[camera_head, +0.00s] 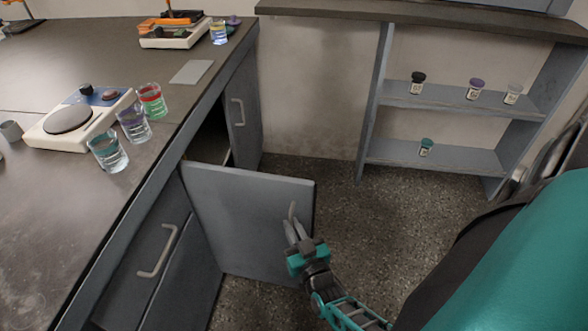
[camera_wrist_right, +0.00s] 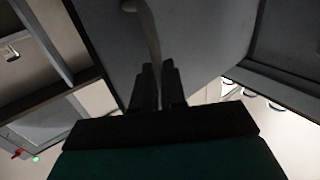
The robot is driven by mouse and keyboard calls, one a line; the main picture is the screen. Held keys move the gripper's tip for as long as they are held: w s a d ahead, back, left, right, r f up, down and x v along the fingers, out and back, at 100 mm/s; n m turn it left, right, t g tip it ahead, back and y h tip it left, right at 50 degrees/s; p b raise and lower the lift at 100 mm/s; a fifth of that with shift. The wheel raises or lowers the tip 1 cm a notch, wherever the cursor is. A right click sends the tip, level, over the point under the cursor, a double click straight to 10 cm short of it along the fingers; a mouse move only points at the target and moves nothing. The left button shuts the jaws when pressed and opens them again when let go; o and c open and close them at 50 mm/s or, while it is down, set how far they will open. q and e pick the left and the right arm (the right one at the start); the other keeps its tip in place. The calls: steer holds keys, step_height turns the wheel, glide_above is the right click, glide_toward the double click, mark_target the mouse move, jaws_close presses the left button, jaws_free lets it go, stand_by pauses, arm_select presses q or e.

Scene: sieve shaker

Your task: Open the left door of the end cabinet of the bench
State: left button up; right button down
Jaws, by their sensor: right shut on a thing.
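The left door (camera_head: 245,215) of the end cabinet is a grey panel swung well out from the bench, with a dark gap behind its top edge. Its handle (camera_head: 292,211) is a light bar near the outer edge. My right gripper (camera_head: 293,230) is shut on this handle. In the right wrist view the two dark fingers (camera_wrist_right: 158,85) close around the lower part of the handle (camera_wrist_right: 146,22), with the door panel (camera_wrist_right: 205,40) behind. The neighbouring right door (camera_head: 243,105) is shut, with its own handle. My left gripper is not in view.
The bench top (camera_head: 60,210) at left carries a hotplate (camera_head: 80,125), several beakers and a balance (camera_head: 175,35). A closed drawer front with a handle (camera_head: 158,252) is nearer. A shelf unit (camera_head: 435,95) with small jars stands at the back right. The speckled floor (camera_head: 360,225) right of the door is clear.

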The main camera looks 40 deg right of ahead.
steer(key=shift+w+a+r+y, duration=0.35)
steer(key=shift+w+a, duration=0.2)
steer(key=shift+a, duration=0.2)
steer(key=c, duration=1.2)
jaws_free()
steer(key=shift+w, duration=0.15)
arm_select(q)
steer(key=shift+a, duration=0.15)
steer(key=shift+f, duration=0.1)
arm_select(e)
steer(key=shift+s+d+f, duration=0.15)
steer(key=shift+s+d, duration=0.05)
steer(key=shift+s, duration=0.1)
